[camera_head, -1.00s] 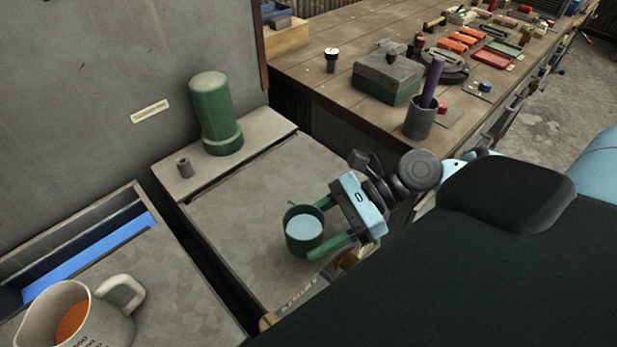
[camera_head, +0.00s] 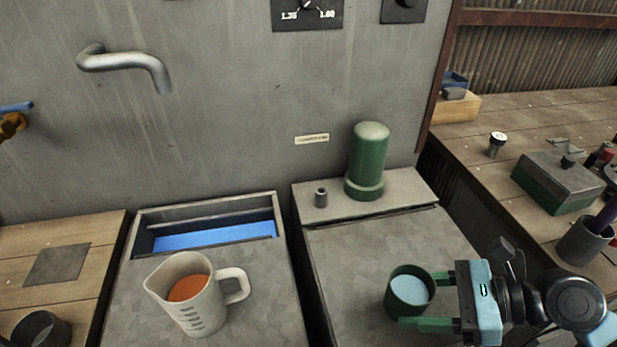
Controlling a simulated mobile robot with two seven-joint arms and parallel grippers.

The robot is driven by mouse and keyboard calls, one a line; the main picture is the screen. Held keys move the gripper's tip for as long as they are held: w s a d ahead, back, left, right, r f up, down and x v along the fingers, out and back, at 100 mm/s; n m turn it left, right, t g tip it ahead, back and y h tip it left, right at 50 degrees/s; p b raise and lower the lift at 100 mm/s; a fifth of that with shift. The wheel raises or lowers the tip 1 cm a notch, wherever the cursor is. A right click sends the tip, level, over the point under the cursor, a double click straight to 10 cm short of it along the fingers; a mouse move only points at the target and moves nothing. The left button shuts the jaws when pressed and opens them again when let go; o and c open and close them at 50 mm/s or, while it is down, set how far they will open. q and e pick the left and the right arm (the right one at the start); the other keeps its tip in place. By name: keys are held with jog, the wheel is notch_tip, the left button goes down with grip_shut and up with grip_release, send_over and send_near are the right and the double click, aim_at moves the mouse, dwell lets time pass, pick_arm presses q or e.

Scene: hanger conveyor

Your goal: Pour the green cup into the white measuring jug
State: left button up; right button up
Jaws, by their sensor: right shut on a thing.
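The green cup (camera_head: 397,301) holds a light blue content and is upright over the metal top on the right. My right gripper (camera_head: 420,300) is shut on the cup, with its green fingers on either side of it. I cannot tell whether the cup touches the surface. The white measuring jug (camera_head: 203,312) stands upright on the metal top to the left, with its spout to the left and handle to the right. It holds an orange content. The right gripper is to the right of the jug, across a dark gap. My left gripper is not in view.
A green cylinder (camera_head: 368,160) and a small grey cylinder (camera_head: 321,197) stand on a ledge behind. A trough (camera_head: 207,222) with blue inside lies behind the jug. A metal pipe (camera_head: 125,61) juts from the wall. A grey-green box (camera_head: 557,181) sits on the wooden bench at right.

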jog(key=w+d+r+m+t+h, duration=0.1)
jog(key=w+d+m+t, duration=0.1)
jog(key=w, duration=0.4)
jog(key=shift+d+r+m+t+h, duration=0.25)
jog(key=shift+m+t+h, duration=0.15)
jog(key=shift+m+t, duration=0.35)
